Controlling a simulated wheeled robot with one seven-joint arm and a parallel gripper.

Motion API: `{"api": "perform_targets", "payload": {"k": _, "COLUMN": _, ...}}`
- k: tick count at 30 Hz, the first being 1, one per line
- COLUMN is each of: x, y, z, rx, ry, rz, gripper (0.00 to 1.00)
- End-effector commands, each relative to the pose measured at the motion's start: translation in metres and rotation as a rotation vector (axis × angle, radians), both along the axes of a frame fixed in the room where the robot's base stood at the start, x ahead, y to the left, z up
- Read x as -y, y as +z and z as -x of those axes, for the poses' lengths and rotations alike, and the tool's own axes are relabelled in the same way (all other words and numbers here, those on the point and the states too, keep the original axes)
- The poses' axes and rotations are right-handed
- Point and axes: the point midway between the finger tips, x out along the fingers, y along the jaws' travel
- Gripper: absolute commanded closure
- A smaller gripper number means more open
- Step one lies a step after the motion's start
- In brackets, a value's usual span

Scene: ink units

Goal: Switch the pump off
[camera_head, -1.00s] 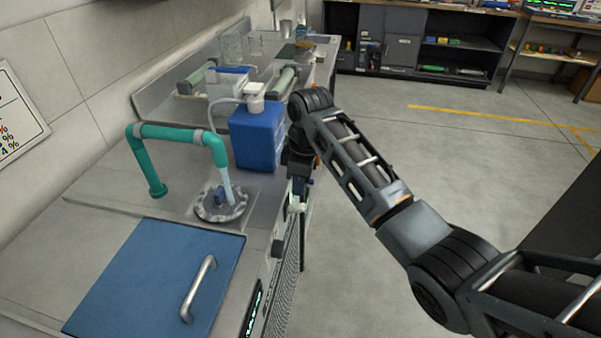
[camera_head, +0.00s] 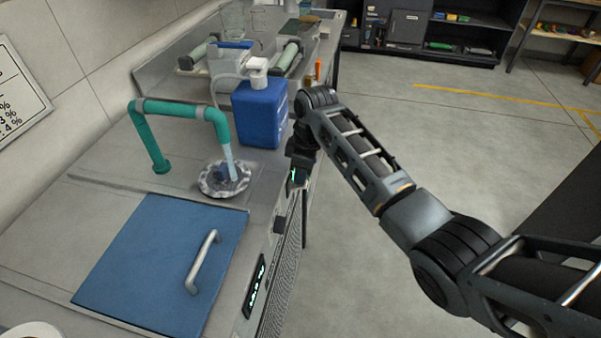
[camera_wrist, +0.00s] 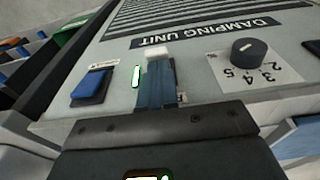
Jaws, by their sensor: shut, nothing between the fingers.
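The front panel (camera_wrist: 205,70) of the unit fills the wrist view, its "DAMPING UNIT" lettering upside down. A blue rocker switch (camera_wrist: 89,87) with a small unreadable label sits on the left, beside a lit green indicator (camera_wrist: 136,76). My gripper (camera_wrist: 156,68) is shut and empty, its fingers pointing at the panel right of the light and switch. I cannot tell whether the fingertips touch the panel. In the head view my gripper (camera_head: 297,178) is at the bench's front edge, its tips hard to make out. Water runs from the green pipe (camera_head: 180,109) into a round basin (camera_head: 207,190).
A black dial (camera_wrist: 249,50) with numbers sits right of my fingers. On the bench are a blue lid (camera_head: 150,260) with a metal handle (camera_head: 202,262) and a blue jug (camera_head: 260,115). The floor (camera_head: 400,140) right of the bench is open.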

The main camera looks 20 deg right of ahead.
Motion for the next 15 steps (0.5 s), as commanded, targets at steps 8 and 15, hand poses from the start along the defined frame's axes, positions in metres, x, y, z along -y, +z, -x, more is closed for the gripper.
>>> {"api": "perform_targets", "payload": {"k": 8, "x": 0.0009, "y": -0.0009, "z": 0.0005, "rx": 0.023, "ry": 0.0, "rz": -0.034, "gripper": 1.0}}
{"api": "perform_targets", "payload": {"k": 15, "x": 0.0021, "y": -0.0037, "z": 0.0019, "rx": 0.056, "ry": -0.001, "rz": -0.08, "gripper": 1.0}}
